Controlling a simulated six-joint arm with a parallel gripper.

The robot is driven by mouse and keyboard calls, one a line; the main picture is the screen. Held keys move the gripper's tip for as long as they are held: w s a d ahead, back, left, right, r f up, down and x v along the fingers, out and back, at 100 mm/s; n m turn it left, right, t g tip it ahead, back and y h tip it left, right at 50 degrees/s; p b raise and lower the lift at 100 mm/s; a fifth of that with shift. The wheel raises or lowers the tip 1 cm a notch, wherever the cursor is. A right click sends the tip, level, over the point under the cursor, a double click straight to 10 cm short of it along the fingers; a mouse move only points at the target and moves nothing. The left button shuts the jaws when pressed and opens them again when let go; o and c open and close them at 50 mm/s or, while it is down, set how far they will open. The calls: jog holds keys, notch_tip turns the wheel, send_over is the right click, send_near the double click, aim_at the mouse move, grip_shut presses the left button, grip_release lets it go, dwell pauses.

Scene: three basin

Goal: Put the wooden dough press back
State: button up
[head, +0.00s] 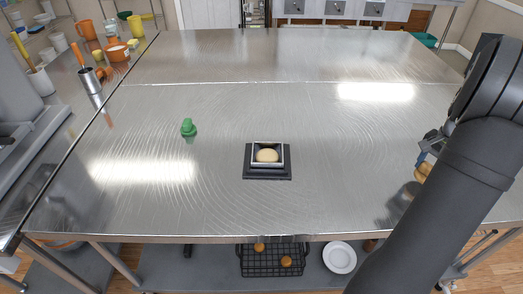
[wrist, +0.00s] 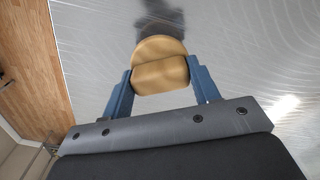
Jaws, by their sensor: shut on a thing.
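The wooden dough press (wrist: 160,68) is tan and rounded, and it sits between the blue fingers of my gripper (wrist: 158,82) in the wrist view. My gripper is shut on it. In the head view the press (head: 423,171) is at the right side of the steel table, mostly hidden behind my dark arm. A dark reflection or shadow lies on the tabletop near it. Whether the press touches the table I cannot tell.
A dark square tray (head: 267,174) holding a pale dough ball (head: 267,155) sits mid-table. A small green object (head: 188,127) stands left of it. The rest of the steel table (head: 240,105) is mostly clear. Cups and utensils crowd the left counter.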

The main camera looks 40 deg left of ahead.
jog(key=s+a+r+n, duration=0.1)
jog(key=a, duration=0.5)
jog(key=s+a+n, duration=0.1)
jog(key=a, duration=0.5)
jog(key=s+a+r+n, duration=0.1)
jog(key=a, duration=0.5)
jog(key=shift+s+a+r+n, duration=0.2)
jog(key=shift+a+r+n, duration=0.05)
jog(key=shift+r+n, duration=0.1)
jog(key=s+a+r+n, duration=0.3)
jog(key=s+a+n, duration=0.1)
jog(key=s+a, duration=1)
jog(key=s+a+r+n, duration=0.3)
jog(key=s+a+n, duration=0.1)
jog(key=s+a, duration=1.05)
jog(key=s+a+f, duration=0.1)
jog(key=a+f, duration=0.1)
jog(key=a, duration=0.1)
jog(key=s+a+f, duration=0.2)
jog(key=a, duration=0.1)
jog(key=s+a+f, duration=0.2)
jog(key=a, duration=0.2)
jog(key=shift+s+f, duration=0.15)
jog(key=shift+f, duration=0.2)
jog(key=shift+s+a+f, duration=0.3)
jog(key=shift+a+f, duration=0.05)
jog(key=shift+a, duration=0.05)
jog(key=shift+f, duration=1.9)
jog(key=shift+f, duration=0.15)
